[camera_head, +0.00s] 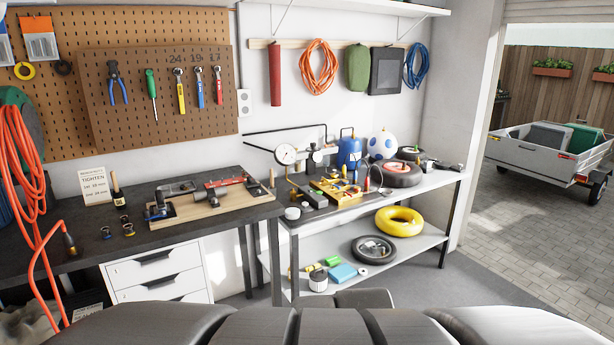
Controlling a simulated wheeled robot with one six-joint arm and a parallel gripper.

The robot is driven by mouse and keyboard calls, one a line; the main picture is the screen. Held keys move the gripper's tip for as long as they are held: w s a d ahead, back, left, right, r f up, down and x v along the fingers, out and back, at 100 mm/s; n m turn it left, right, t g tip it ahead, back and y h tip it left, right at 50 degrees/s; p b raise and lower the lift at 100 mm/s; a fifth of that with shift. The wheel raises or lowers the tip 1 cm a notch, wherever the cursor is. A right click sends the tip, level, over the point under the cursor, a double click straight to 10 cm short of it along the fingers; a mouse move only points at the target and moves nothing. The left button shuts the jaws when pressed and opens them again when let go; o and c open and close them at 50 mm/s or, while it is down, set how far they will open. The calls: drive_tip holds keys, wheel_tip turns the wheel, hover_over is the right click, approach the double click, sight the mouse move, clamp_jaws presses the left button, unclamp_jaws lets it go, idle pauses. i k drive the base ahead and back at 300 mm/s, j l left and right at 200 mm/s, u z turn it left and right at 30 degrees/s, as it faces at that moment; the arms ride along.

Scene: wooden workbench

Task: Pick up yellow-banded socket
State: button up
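Several small dark sockets stand on the dark bench top at the left, below the white sign. One socket (106,233) is at the left, another (128,230) is to its right, and a third (125,219) is just behind that one. They are too small for me to tell for certain which one has the yellow band. My gripper is not in view; only dark parts of my own body show along the bottom edge.
A wooden board (215,203) with metal parts and a red tool lies right of the sockets. A brush (117,189) stands behind them by the sign (93,186). An orange hose (30,165) hangs at the left. The bench front (150,238) near the sockets is clear.

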sight(129, 229)
drive_tip(key=u, duration=1.35)
